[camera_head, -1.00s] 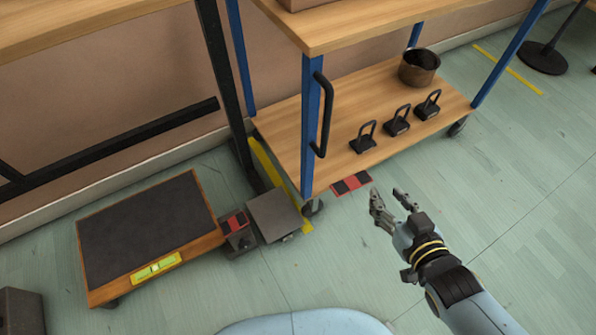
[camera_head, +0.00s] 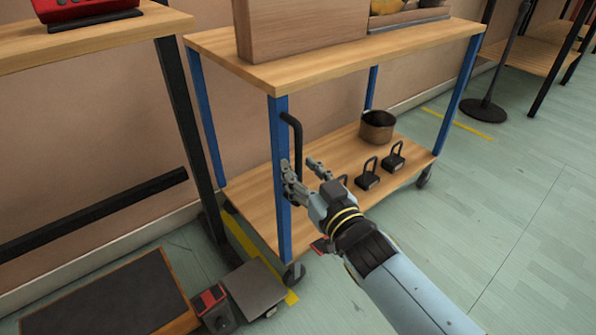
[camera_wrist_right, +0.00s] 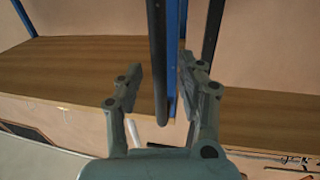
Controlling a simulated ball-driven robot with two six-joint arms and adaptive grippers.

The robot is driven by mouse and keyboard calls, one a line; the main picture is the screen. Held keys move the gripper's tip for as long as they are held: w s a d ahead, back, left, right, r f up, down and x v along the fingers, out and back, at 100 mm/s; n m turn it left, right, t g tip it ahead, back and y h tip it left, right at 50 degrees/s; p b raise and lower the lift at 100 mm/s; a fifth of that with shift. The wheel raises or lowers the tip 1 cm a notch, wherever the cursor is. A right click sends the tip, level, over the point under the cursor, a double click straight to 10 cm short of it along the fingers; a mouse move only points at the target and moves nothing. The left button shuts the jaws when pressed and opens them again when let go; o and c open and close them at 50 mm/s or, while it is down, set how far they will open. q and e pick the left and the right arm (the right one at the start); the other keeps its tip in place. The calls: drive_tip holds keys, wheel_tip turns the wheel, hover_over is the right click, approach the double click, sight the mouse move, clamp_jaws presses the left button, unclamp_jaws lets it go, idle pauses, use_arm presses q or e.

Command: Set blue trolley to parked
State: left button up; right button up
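The blue trolley (camera_head: 280,120) has blue posts, two wooden shelves and castors. It stands by the wall in the head view. Its upright black handle (camera_head: 297,135) is on the near post. My right gripper (camera_head: 300,166) is open at the height of the handle's lower part. In the right wrist view the handle (camera_wrist_right: 158,50) runs upright between the spread fingers (camera_wrist_right: 160,75), with a gap on each side. I cannot tell how deep it sits between them. My left gripper is out of view.
A wooden box (camera_head: 300,30) is on the trolley's top; a pot (camera_head: 377,126) and black handled weights (camera_head: 367,178) are on its lower shelf. A low dark-topped platform (camera_head: 110,300) and pedal (camera_head: 255,288) lie at the lower left. Open floor (camera_head: 500,230) is at right.

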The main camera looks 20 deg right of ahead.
drive_tip(key=shift+w+a, duration=0.1)
drive_tip(key=shift+w, duration=0.65)
clamp_jaws()
drive_tip(key=shift+f, duration=0.15)
